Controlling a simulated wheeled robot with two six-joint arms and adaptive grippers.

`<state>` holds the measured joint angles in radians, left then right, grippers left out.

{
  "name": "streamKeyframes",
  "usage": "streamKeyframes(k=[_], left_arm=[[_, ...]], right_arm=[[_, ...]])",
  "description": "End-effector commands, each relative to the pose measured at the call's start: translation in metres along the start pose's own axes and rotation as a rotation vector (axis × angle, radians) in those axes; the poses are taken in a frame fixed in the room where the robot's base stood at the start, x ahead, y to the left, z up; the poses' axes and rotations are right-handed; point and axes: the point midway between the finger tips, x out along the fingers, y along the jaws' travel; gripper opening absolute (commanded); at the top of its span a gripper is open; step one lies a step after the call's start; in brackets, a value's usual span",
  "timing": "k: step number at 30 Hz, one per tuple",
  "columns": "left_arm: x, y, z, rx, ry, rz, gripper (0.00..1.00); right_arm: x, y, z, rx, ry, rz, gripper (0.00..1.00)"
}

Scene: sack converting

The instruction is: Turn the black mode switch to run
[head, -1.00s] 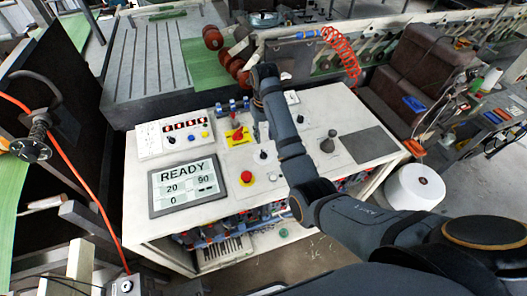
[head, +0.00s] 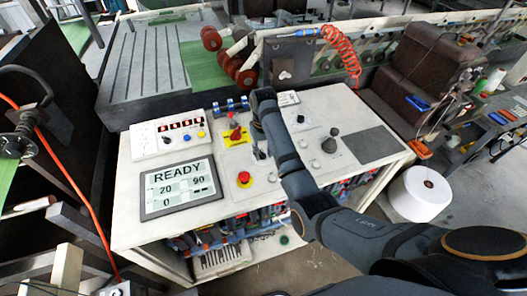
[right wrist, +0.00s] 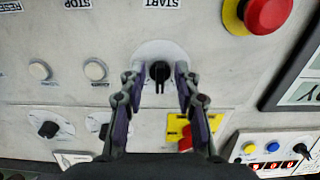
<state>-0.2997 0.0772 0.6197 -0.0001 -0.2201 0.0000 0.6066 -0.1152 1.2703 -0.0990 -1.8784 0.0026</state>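A black switch knob (right wrist: 158,75) sits on a round pale plate on the white console, its bar pointing nearly straight along the fingers in the right wrist view. My right gripper (right wrist: 159,82) is open, with one fingertip on each side of the knob; I cannot tell whether they touch it. In the head view my right gripper (head: 260,152) is over the console, largely hiding the knob. No run label can be read by the knob. My left gripper is not in view.
A red emergency button (right wrist: 268,12) on yellow lies close to the knob. A red-and-yellow switch (head: 235,134), a display reading READY (head: 182,188), two pale push buttons and other black knobs (right wrist: 48,129) share the console. A dark joystick (head: 330,142) stands to the right.

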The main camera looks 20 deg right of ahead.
Motion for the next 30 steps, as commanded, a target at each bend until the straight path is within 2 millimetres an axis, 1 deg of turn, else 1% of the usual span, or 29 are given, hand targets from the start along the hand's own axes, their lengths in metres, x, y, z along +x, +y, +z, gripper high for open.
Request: streamKeyframes(k=[5, 12, 19, 23, 26, 30], left_arm=[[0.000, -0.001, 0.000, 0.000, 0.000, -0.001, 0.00], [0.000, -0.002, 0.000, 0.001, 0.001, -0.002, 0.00], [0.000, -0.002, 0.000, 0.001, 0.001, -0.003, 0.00], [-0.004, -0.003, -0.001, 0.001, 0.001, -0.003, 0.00], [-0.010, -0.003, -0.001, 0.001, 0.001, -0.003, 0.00], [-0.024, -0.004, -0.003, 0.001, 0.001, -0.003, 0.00]], right_arm=[[0.000, 0.000, 0.000, 0.000, 0.000, 0.000, 0.32], [0.000, 0.000, 0.000, 0.000, 0.000, 0.000, 0.00], [0.000, 0.000, 0.000, 0.001, -0.001, 0.000, 0.00], [-0.001, 0.000, 0.000, 0.015, -0.001, 0.000, 0.00], [-0.003, 0.000, 0.001, 0.045, -0.002, 0.000, 0.00], [-0.005, -0.001, 0.001, 0.120, -0.003, 0.001, 0.00]])
